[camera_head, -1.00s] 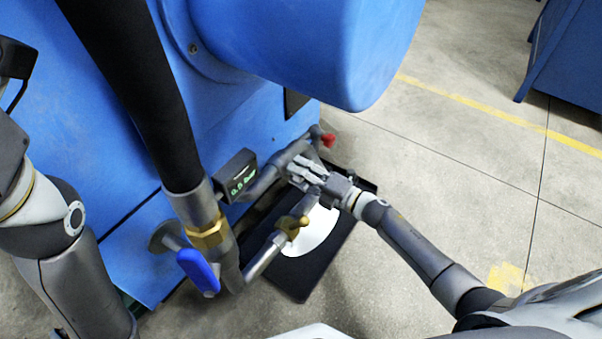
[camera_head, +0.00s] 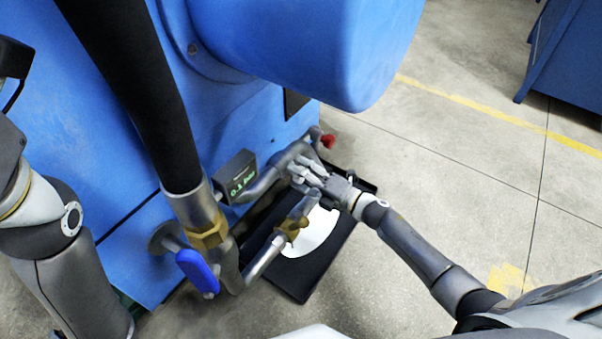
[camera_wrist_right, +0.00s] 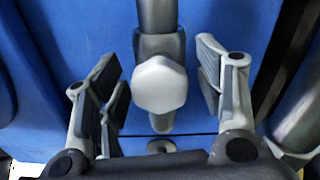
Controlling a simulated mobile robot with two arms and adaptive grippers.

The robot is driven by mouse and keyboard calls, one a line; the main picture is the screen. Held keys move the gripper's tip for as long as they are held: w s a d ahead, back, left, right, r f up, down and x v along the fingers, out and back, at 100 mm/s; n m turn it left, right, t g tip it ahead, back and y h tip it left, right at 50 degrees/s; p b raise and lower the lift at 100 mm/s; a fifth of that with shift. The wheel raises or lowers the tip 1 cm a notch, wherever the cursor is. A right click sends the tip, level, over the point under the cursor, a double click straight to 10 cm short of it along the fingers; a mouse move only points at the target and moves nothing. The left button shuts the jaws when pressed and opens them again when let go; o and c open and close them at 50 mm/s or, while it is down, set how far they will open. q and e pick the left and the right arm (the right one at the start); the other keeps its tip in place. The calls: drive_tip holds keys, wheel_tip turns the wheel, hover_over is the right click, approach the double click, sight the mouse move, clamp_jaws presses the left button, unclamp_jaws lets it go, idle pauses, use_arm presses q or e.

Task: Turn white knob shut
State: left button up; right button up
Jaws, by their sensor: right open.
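The white knob (camera_wrist_right: 160,84) shows in the right wrist view as a faceted white cap on a grey pipe fitting. My right gripper (camera_wrist_right: 166,88) is open, with one finger on each side of the knob. A gap shows on both sides, narrower on the left. In the head view my right gripper (camera_head: 304,173) is at the grey pipe on the blue machine's lower side, and I cannot make out the knob there. My left arm comes in at the left edge, but its gripper is not in view.
A blue-handled valve (camera_head: 197,270), a brass-fitted pipe (camera_head: 292,228), a thick black hose (camera_head: 135,85) and a red knob (camera_head: 328,141) are nearby. A black tray (camera_head: 300,288) lies below. Open floor is at right.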

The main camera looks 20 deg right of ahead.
drive_tip(key=shift+s, duration=0.1)
drive_tip(key=v, duration=1.2)
